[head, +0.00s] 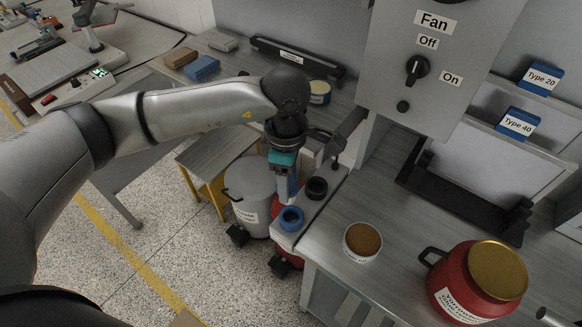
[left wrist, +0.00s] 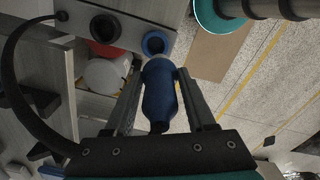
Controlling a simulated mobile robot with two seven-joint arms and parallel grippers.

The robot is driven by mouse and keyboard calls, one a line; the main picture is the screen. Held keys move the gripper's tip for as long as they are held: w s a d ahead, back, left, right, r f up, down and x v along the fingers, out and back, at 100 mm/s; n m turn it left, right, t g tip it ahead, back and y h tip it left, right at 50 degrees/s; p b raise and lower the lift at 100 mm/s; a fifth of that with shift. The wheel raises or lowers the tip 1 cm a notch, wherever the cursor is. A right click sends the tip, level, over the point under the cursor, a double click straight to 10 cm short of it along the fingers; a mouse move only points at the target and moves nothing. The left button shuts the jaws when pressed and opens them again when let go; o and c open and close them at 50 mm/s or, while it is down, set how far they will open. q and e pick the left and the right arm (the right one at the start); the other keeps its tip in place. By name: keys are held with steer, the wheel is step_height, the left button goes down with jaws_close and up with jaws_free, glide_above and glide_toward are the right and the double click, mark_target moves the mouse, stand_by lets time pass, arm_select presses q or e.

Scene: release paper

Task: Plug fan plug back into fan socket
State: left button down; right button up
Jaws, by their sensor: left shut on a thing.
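My left gripper (head: 284,180) is shut on the blue fan plug (left wrist: 161,95), with a finger on each side of it in the left wrist view. The blue ring-shaped socket (head: 291,218) sits on the grey socket strip at the table's edge. The socket also shows in the left wrist view (left wrist: 154,43), just beyond the plug's tip. The plug appears apart from the socket, but the exact gap is hard to tell. A black socket (head: 316,187) is beside the blue one, farther back. My right gripper is not in view.
The fan control box (head: 425,70) with a black knob stands at the right. A cork-topped jar (head: 362,241) and a red pot (head: 478,285) are on the table. A grey pot (head: 250,190) stands below. A black cable (left wrist: 20,75) arcs beside my gripper.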

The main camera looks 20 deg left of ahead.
arm_select(q)
steer(key=n+p, duration=0.2)
steer(key=n, duration=0.2)
steer(key=n+p, duration=0.2)
steer(key=n, duration=0.2)
steer(key=w+n+p, duration=0.1)
steer(key=n+p, duration=0.2)
steer(key=shift+d+f+n, duration=0.3)
steer(key=shift+f+n, duration=0.1)
steer(key=n+p, duration=0.1)
steer(key=n, duration=0.2)
steer(key=shift+f+p, duration=0.4)
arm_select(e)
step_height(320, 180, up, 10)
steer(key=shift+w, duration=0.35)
arm_select(q)
steer(key=shift+f, duration=0.1)
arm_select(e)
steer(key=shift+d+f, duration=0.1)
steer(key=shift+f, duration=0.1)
arm_select(q)
steer(key=shift+f+b, duration=2.6)
steer(key=shift+f, duration=0.25)
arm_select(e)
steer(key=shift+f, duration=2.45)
arm_select(q)
steer(key=shift+f+b, duration=1.75)
steer(key=shift+f, duration=0.4)
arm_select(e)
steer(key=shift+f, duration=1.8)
